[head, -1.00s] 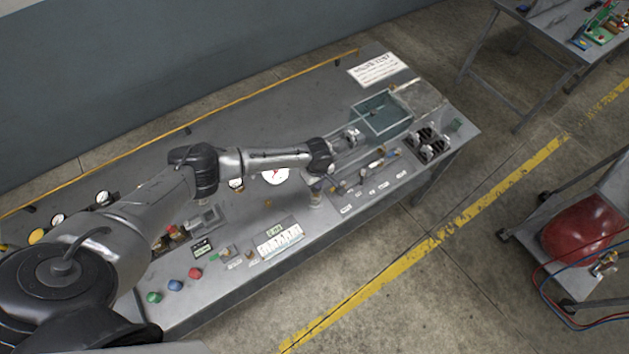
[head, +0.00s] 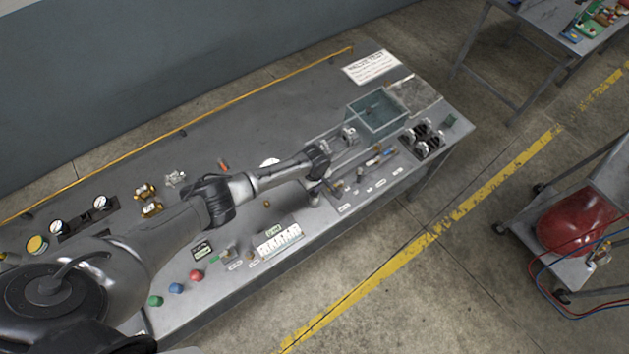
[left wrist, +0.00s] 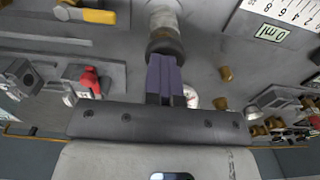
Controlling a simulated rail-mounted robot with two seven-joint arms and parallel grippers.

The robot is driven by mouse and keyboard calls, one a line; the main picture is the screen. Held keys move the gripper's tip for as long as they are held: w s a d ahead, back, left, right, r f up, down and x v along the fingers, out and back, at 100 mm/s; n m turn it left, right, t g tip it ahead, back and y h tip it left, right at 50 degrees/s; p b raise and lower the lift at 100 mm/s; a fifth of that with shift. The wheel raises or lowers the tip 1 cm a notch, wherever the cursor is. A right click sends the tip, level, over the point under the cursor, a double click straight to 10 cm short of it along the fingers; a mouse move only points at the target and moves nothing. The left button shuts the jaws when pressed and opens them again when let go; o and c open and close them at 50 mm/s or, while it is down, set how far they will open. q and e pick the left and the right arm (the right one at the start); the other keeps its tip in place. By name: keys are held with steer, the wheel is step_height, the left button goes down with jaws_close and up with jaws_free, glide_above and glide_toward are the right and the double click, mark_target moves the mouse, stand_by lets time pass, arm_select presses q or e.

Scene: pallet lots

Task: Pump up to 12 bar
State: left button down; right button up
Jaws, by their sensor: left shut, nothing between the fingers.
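My left gripper (head: 316,186) is at the middle of the grey bench, close to a short upright grey cylinder (head: 314,199). In the left wrist view its purple fingers (left wrist: 165,78) are pressed together with nothing between them. A pale round post with a dark collar (left wrist: 165,42) is just beyond the fingertips; I cannot tell whether they touch. I cannot identify the pump for certain. My right gripper is not in view.
A glass-walled tank (head: 375,113) stands at the bench's right part, beside black-based fittings (head: 423,138). A white scale panel (head: 279,239) and coloured knobs (head: 196,275) lie along the front. A cart with a red tank (head: 578,220) stands apart at right.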

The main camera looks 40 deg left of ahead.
arm_select(q)
step_height(320, 180, up, 5)
steer(key=p, duration=0.4)
steer(key=shift+f+p, duration=0.15)
steer(key=shift+p, duration=0.25)
step_height(320, 180, up, 9)
steer(key=b, duration=0.1)
steer(key=shift+w, duration=0.15)
stand_by(0.4)
stand_by(0.3)
stand_by(0.3)
